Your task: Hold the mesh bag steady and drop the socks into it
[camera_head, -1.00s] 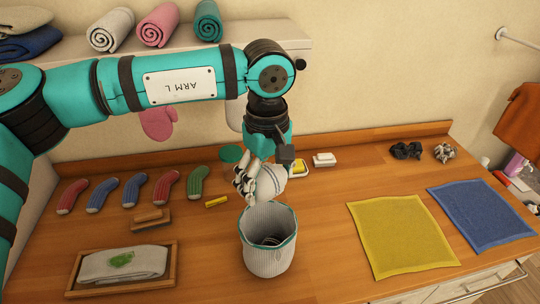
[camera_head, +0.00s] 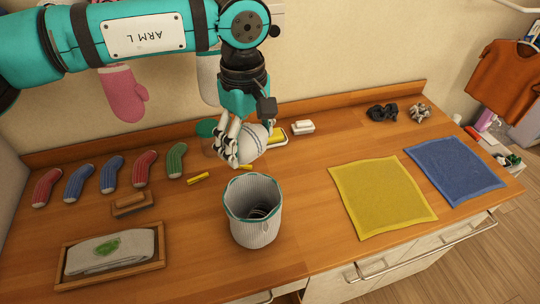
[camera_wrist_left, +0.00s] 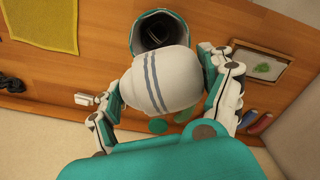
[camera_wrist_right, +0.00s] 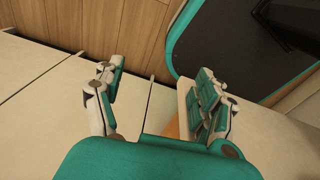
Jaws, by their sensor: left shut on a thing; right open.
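The mesh bag (camera_head: 253,222) is a white ribbed, round, open-topped bag with a teal rim, standing upright on the wooden counter. Something dark and striped lies inside it; I cannot tell what. My left gripper (camera_head: 242,148) is shut on a rolled white sock with grey stripes (camera_head: 252,141), above the counter and just behind the bag. In the left wrist view the sock (camera_wrist_left: 160,80) sits between the fingers, with the bag's dark opening (camera_wrist_left: 160,33) beyond it. My right gripper (camera_wrist_right: 155,100) is open and empty in the right wrist view, in front of pale panels; it is not in the head view.
Several coloured socks (camera_head: 112,174) lie in a row at the left. A brush (camera_head: 132,203) and a wooden tray with a stained cloth (camera_head: 110,252) are in front of them. Yellow (camera_head: 380,196) and blue (camera_head: 454,170) cloths lie to the right. Counter between bag and yellow cloth is clear.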

